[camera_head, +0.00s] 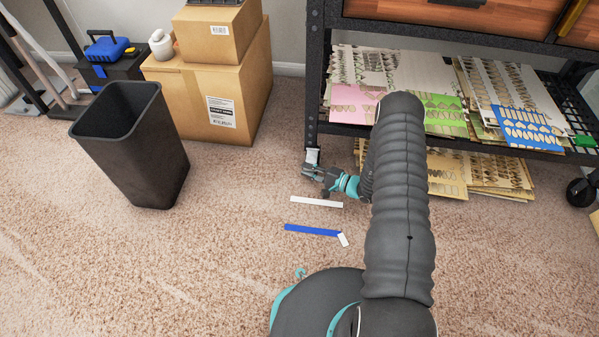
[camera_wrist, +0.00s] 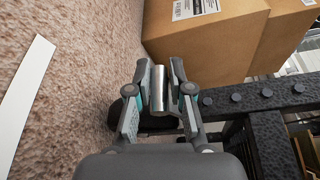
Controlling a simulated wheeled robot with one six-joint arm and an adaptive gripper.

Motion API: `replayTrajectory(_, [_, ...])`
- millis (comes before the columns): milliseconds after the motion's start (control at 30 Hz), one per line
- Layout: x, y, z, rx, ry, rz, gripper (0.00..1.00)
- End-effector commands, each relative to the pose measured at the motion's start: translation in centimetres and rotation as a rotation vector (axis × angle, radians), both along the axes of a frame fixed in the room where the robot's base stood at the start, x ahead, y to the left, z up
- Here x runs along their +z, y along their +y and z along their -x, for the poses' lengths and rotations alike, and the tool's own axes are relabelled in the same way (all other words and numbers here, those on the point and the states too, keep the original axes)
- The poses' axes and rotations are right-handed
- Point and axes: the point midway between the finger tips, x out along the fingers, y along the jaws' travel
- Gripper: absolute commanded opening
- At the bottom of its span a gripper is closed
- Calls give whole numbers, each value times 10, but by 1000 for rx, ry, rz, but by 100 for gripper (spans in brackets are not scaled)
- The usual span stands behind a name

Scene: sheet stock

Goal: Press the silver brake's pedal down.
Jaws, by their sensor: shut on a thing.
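The silver brake's pedal (camera_head: 312,156) is a small bright metal piece low at the rack's left front leg. In the wrist view the pedal (camera_wrist: 158,88) sits between the two fingers, with a finger against each side. My gripper (camera_head: 316,173) is shut on it close to the carpet, and in the wrist view the gripper (camera_wrist: 158,70) covers part of the brake. A dark rounded part, likely the caster wheel (camera_wrist: 152,126), shows behind it. How far down the pedal is tilted I cannot tell.
The black rack (camera_head: 316,80) holds sheet stacks (camera_head: 395,70). A black bin (camera_head: 135,150) and cardboard boxes (camera_head: 190,95) stand left. A white strip (camera_head: 317,201) and a blue strip (camera_head: 312,230) lie on the carpet. The carpet at lower left is clear.

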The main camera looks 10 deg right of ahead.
Motion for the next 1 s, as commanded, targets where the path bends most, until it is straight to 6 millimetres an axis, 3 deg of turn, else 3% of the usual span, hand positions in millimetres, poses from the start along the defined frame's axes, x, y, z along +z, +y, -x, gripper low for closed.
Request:
replayTrajectory(33, [-3, -13, -8, -36, -12, 11, 0])
replayTrajectory(533, [-4, -12, -8, -34, -30, 17, 0])
replayTrajectory(567, [-4, -12, -8, -34, -30, 17, 27])
replayTrajectory(633, [-4, -11, -8, -32, -28, 17, 43])
replayTrajectory(1000, [-3, 4, -5, -6, -28, 13, 43])
